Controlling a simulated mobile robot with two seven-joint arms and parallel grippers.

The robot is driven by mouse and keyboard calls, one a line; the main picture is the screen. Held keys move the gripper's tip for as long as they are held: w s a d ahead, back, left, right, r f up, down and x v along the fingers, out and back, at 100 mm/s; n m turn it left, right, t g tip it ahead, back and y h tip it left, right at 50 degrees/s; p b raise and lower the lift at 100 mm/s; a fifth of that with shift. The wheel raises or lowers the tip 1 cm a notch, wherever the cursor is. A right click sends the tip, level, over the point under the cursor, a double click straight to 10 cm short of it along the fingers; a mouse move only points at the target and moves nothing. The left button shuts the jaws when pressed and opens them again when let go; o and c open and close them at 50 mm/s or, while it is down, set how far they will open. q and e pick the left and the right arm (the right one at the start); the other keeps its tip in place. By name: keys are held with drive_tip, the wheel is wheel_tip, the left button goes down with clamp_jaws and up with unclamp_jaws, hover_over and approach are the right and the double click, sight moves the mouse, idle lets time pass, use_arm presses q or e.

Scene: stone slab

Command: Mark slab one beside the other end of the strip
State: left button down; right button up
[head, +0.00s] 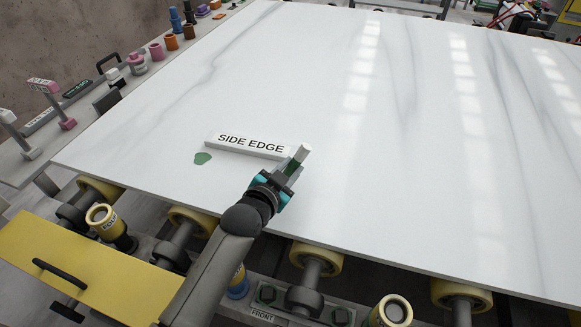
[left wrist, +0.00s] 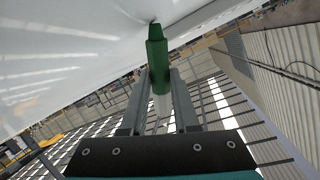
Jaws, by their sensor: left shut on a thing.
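The white veined stone slab (head: 400,150) lies flat across rollers. A white strip (head: 248,146) lettered "SIDE EDGE" lies on it near the front left. A green blot (head: 202,158) is on the slab beside the strip's left end. My left gripper (head: 287,172) is shut on a green and white marker (head: 303,152) by the strip's right end. In the left wrist view the marker's green end (left wrist: 157,52) points at the slab (left wrist: 70,60), with a small dark spot at its tip. Whether the tip touches is unclear. My right gripper is out of view.
Yellow rollers (head: 190,220) run under the slab's front edge. A side ledge (head: 100,118) at the left carries stamps and several coloured pots. A yellow panel (head: 70,265) with a black handle is at the lower left. The slab is clear to the right.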

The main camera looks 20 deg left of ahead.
use_arm(q)
drive_tip(key=shift+f, duration=0.1)
idle(0.4)
drive_tip(key=shift+w+d+p, duration=0.25)
drive_tip(key=shift+d+p, duration=0.2)
drive_tip(key=shift+p, duration=0.1)
idle(0.4)
drive_tip(key=shift+w+d+p, duration=0.3)
drive_tip(key=shift+d+p, duration=0.1)
drive_tip(key=shift+d, duration=0.2)
idle(1.3)
drive_tip(key=shift+w+d+p, duration=0.3)
drive_tip(key=shift+d+p, duration=0.15)
drive_tip(key=shift+d, duration=0.1)
idle(0.7)
drive_tip(key=shift+r, duration=0.25)
wheel_tip(320, 180, up, 7)
drive_tip(key=p, duration=0.7)
drive_tip(key=shift+p, duration=0.35)
drive_tip(key=shift+f, duration=0.15)
